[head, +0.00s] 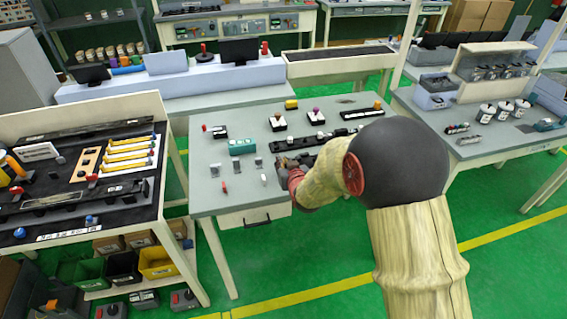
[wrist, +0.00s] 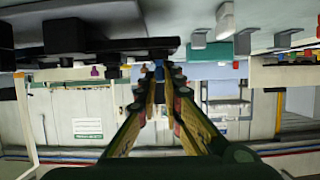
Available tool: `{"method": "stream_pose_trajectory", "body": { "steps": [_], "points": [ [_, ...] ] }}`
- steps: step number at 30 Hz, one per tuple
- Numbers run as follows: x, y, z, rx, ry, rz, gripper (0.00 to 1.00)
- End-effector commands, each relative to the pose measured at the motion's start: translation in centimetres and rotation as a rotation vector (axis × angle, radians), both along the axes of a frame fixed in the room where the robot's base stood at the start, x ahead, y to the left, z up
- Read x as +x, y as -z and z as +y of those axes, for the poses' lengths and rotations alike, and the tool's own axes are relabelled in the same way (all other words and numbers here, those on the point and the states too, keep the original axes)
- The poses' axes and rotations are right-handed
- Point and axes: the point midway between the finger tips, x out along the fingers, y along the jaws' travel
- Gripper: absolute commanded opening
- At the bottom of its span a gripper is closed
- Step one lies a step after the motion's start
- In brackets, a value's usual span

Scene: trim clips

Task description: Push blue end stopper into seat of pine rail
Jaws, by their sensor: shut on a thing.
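In the head view my gripper (head: 284,170) is low over the front of the middle grey table, beside dark blocks, and my forearm hides part of that area. A long dark bar (wrist: 110,47) is close to the fingertips in the wrist view; whether the stopper touches it, I cannot tell. I cannot make out for certain which piece is the pine rail, or its seat.
The middle table (head: 215,180) carries a teal block (head: 242,147), small grey brackets (head: 258,163) and dark strips with coloured knobs. A left bench (head: 140,187) holds yellow strips (head: 128,154) and a tan board (head: 88,163). Another table (head: 470,152) stands at the right.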

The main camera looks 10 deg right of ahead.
Motion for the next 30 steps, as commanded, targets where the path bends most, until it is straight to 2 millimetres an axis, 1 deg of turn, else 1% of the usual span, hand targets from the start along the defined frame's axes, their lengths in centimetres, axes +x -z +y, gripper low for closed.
{"method": "stream_pose_trajectory", "body": {
  "steps": [1, 7, 10, 11, 20, 30],
  "points": [
    [-0.6, 1.6, 0.0, 0.0, 0.001, 0.025, 0.0],
    [-0.8, 2.5, 0.0, 0.0, 0.001, 0.034, 0.0],
    [-0.8, 2.6, 0.0, -0.001, 0.001, 0.037, 0.0],
    [-0.8, 2.6, 0.0, -0.001, 0.001, 0.037, 0.09],
    [-0.9, 2.7, 0.0, 0.0, 0.0, 0.037, 0.26],
    [-0.9, 2.7, 0.0, -0.001, -0.001, 0.037, 0.27]
  ]
}}
